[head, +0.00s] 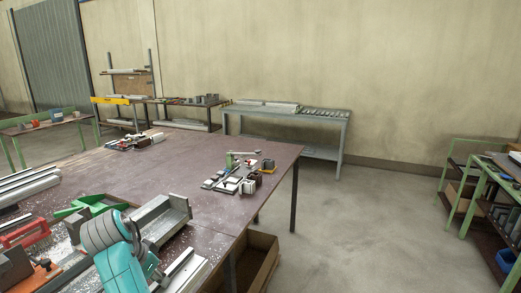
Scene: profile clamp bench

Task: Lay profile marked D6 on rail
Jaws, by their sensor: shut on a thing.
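Several long light-grey profiles (28,187) lie side by side at the left of the brown bench (190,160). A grey metal channel-shaped piece (172,212) stands near the bench's right front edge, just beyond my arm; I cannot tell whether it is the rail. A pale bar (182,268) lies at the front edge, partly cut off by the picture. No D6 mark is legible on any piece. My teal and grey arm covers part of the front of the bench. My gripper does not show, so what it holds is hidden.
A green piece (92,205) and a red tool (22,233) lie near my arm. Small blocks and clamps (240,178) crowd the right corner. The bench middle is mostly clear. A grey table (290,112) stands behind; green racks (485,190) stand right. Floor between is open.

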